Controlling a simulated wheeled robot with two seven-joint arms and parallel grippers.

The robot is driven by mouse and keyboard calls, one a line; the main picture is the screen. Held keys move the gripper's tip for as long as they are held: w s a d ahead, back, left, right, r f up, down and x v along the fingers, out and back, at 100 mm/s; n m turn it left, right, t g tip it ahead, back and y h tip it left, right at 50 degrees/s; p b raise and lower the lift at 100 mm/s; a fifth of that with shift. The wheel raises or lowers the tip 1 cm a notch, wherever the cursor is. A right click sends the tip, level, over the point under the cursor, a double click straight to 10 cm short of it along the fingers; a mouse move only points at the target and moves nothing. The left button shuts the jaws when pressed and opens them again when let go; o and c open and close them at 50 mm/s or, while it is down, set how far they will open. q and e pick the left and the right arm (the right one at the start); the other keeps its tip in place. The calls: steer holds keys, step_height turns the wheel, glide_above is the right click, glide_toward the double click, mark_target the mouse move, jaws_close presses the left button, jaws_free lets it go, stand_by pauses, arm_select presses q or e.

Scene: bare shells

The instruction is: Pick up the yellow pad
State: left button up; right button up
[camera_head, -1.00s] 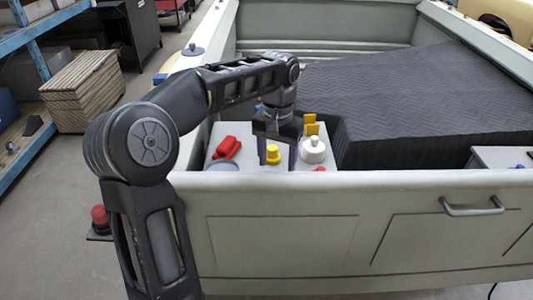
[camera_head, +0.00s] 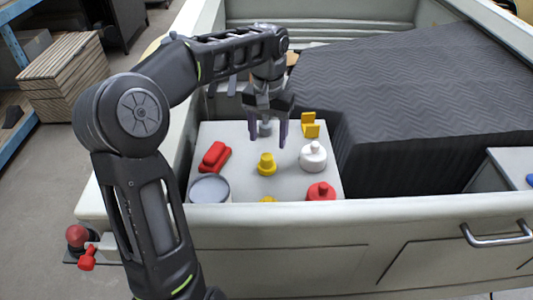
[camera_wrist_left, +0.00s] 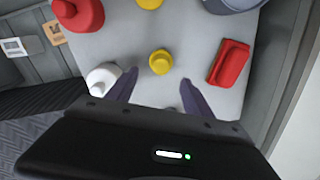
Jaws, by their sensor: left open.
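A small stepped yellow piece (camera_head: 266,164) stands mid-tabletop. A yellow chair-shaped piece (camera_head: 310,125) stands at the back right. A third yellow piece (camera_head: 268,199) is mostly hidden by the near panel. I cannot tell which is the pad. My left gripper (camera_head: 267,141) is open and empty, fingers pointing down, behind and above the stepped piece. In the left wrist view the stepped yellow piece (camera_wrist_left: 160,62) lies just beyond the open fingertips (camera_wrist_left: 159,79), apart from them. My right gripper is not in view.
The grey tabletop (camera_head: 230,137) also holds a red block (camera_head: 214,157), a round grey dish (camera_head: 210,188), a white bottle (camera_head: 313,157), a red bottle (camera_head: 321,192) and a grey knob (camera_head: 265,128). A pale panel (camera_head: 300,225) edges the front. A dark ridged block (camera_head: 420,100) stands right.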

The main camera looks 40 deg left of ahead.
mark_target(267, 156)
arm_select(q)
steer(key=shift+s+d+r, duration=0.1)
steer(key=shift+s+d, duration=0.05)
steer(key=shift+s, duration=0.05)
steer(key=shift+w+f, duration=0.1)
steer(key=shift+f, duration=1.25)
steer(key=shift+f, duration=0.1)
steer(key=shift+f+p, duration=0.4)
steer(key=shift+p, duration=0.05)
step_height(267, 156, down, 4)
steer(key=shift+f+p, duration=0.1)
steer(key=shift+p, duration=0.45)
jaws_close()
